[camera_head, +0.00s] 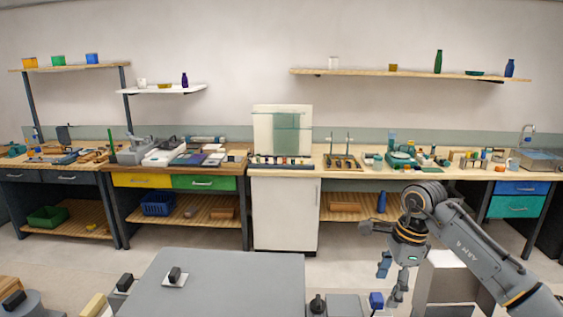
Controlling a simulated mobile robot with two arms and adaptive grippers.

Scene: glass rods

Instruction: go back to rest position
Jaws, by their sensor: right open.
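My right gripper (390,283) hangs at the lower right with its fingers pointing down. It is open, its fingers are apart, and nothing shows between them. My right arm comes in from the lower right corner and bends over at the elbow. The gripper is in front of the long wooden bench (440,172) and well below its top. My left gripper is not in view. No glass rods can be made out clearly; a wooden rack with thin upright posts (341,160) stands on the bench.
A grey flat surface (225,285) fills the lower middle, with a small black-knobbed piece (174,276) on it. A white cabinet (284,213) stands at the back centre. A crowded workbench (180,212) with drawers is at left. Pale floor lies between.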

